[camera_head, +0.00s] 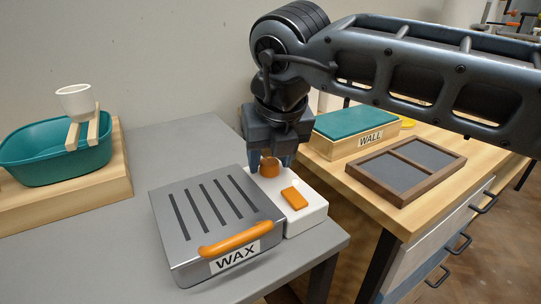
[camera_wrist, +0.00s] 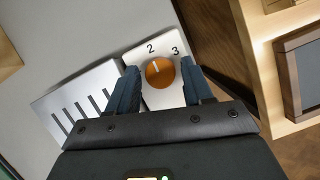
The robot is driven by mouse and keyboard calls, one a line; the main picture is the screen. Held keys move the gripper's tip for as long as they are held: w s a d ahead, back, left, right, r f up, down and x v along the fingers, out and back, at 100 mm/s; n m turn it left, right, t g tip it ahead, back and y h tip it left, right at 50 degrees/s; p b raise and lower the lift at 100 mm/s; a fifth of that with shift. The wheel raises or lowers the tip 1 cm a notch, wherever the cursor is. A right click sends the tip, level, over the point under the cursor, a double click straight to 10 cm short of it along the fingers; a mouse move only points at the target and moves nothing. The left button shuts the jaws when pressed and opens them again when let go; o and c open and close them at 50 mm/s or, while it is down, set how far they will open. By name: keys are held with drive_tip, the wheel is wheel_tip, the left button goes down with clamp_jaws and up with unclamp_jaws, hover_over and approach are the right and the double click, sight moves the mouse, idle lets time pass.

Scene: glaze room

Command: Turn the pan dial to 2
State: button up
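The pan dial is a round orange knob (camera_head: 269,168) on the white control box (camera_head: 309,214) beside the grey slotted pan marked WAX (camera_head: 196,232). In the wrist view the dial (camera_wrist: 160,75) carries a short white pointer mark. The mark points up and slightly left, toward the printed 2; a 3 is printed to its right. My gripper (camera_head: 270,158) is above the box, pointing down. In the wrist view its fingers (camera_wrist: 160,68) stand on either side of the dial, with small gaps showing. Other dial numbers are hidden or out of view.
An orange button (camera_head: 294,198) is on the same box, and the pan has an orange handle (camera_head: 236,240). A teal basin (camera_head: 55,155) with a white cup (camera_head: 75,102) stands left. A WALL block (camera_head: 357,132) and dark tray (camera_head: 407,168) are on the wooden bench at right.

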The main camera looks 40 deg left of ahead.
drive_tip(key=shift+o, duration=0.6)
drive_tip(key=p+v, duration=0.1)
drive_tip(key=v, duration=0.6)
drive_tip(key=shift+r, duration=0.35)
drive_tip(key=shift+s+d, duration=0.1)
drive_tip(key=shift+d, duration=0.05)
